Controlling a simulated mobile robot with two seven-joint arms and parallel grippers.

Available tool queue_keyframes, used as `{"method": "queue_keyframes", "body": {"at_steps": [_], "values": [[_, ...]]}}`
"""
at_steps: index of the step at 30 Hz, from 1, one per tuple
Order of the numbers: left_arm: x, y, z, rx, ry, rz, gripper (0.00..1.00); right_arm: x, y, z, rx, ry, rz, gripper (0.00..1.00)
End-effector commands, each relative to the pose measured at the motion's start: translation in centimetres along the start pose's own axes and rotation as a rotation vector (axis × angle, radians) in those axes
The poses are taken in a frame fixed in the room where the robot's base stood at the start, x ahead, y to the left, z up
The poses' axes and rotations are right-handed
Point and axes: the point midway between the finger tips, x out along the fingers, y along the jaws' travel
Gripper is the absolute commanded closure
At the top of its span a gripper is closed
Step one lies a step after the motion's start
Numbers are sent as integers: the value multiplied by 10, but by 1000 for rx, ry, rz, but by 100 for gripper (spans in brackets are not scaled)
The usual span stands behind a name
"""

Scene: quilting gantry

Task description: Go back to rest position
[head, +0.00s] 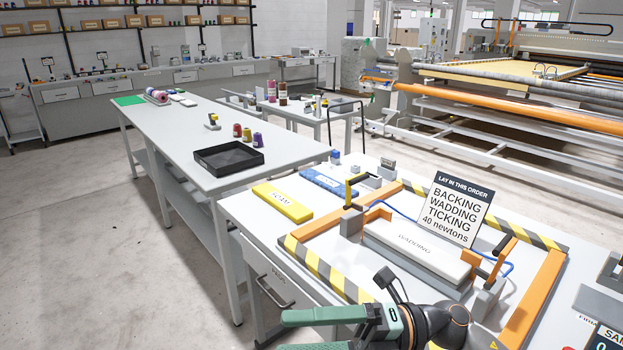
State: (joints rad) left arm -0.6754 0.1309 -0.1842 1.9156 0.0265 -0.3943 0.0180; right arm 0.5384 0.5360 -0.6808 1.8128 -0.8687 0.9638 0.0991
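My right gripper (286,332) shows at the bottom middle, its arm coming in from the right and its green fingers pointing left. The fingers stand apart with nothing seen between them; the lower finger is cut off by the picture edge. It is in front of the near table (240,207), near that table's front edge. My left gripper is not in view.
On the near table are a striped and orange frame (538,297), a white wadding block (415,248), an order sign (452,209) and a yellow foam block (283,201). A long table with a black tray (228,158) stands behind. The floor at left is clear.

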Motion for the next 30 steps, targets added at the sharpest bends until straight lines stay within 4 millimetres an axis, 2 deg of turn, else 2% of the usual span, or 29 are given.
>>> {"method": "queue_keyframes", "body": {"at_steps": [2, 4, 7, 10, 13, 17, 18, 21, 24, 27, 30], "values": [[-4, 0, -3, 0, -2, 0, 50, -2, 3, 13, 135, -160, 144, 0], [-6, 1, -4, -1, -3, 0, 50, -12, 0, 28, 255, -312, 253, 0], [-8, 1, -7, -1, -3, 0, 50, -37, -19, 46, 447, -539, 383, 0], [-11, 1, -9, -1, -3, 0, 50, -72, -56, 53, 656, -776, 480, 0], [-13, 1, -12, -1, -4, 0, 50, -110, -106, 44, 879, -1017, 547, 0], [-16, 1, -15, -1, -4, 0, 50, -155, -180, 0, 1182, -1321, 586, 0], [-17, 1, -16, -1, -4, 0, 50, -166, -200, -18, 1266, -1402, 589, 0], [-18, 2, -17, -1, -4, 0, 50, -186, -242, -68, 1458, -1575, 580, 0], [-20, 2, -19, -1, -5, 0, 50, -197, -270, -114, 1612, -1706, 561, 0], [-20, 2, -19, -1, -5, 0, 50, -202, -287, -150, 1721, -1792, 543, 0], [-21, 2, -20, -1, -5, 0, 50, -204, -296, -170, 1782, -1839, 531, 0]]}}
